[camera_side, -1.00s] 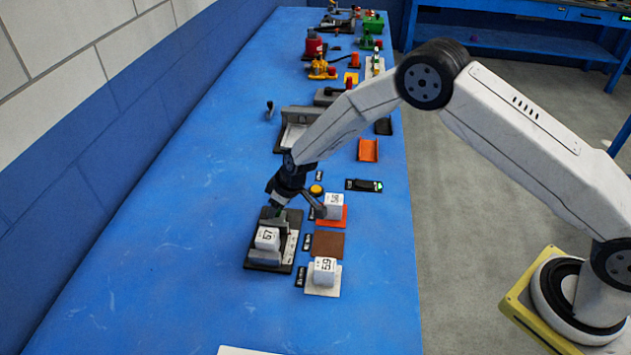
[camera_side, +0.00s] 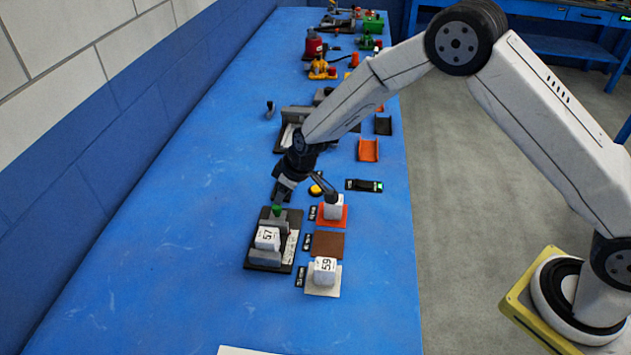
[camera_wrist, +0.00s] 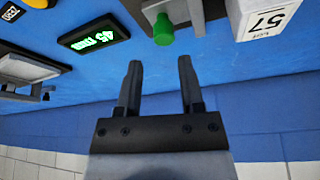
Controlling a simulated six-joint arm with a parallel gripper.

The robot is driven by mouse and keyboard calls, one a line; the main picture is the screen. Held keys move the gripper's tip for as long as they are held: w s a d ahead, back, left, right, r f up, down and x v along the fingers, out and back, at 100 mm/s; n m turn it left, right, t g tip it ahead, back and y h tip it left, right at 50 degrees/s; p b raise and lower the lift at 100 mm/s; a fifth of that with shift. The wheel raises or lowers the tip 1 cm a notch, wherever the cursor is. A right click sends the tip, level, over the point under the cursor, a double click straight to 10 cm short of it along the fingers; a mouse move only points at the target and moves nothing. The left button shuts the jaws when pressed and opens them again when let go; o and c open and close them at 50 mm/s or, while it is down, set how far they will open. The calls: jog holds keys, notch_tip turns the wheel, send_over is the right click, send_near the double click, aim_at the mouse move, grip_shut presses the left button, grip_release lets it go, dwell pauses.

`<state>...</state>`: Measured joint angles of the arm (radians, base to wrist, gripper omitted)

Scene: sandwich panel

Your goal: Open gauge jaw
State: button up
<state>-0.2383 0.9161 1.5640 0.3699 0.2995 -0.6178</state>
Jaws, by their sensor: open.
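The gauge is a black base (camera_side: 251,256) with grey jaw blocks and a green knob (camera_side: 277,209) at its far end. A white block marked 57 (camera_side: 267,238) sits upright between the jaw blocks; I cannot tell whether both touch it. My gripper (camera_side: 305,195) is above and beyond the knob, apart from the gauge. In the wrist view my gripper (camera_wrist: 160,68) has its two fingers spread and empty. The green knob (camera_wrist: 163,30) shows past the fingertips, and the 57 block (camera_wrist: 266,18) is at upper right.
A display with green digits (camera_wrist: 93,34) is left of the knob in the wrist view. Right of the gauge are a red pad (camera_side: 326,223) with a white block, a bare brown pad (camera_side: 328,244), and a white pad with a 59 block (camera_side: 325,270). The bench left of the gauge is clear.

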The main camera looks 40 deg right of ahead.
jog(key=shift+v, duration=0.75)
jog(key=s+d+r+m, duration=0.2)
jog(key=s+d, duration=0.3)
jog(key=s, duration=0.3)
jog(key=s+d+r+m+g+h, duration=0.1)
jog(key=s+d+r+m, duration=0.1)
jog(key=s+d+r, duration=0.3)
jog(key=s+d+r+m+h, duration=0.1)
jog(key=s+d, duration=0.4)
jog(key=s, duration=0.8)
notch_tip(320, 180, up, 3)
jog(key=shift+f+m, duration=0.25)
jog(key=shift+m, duration=0.25)
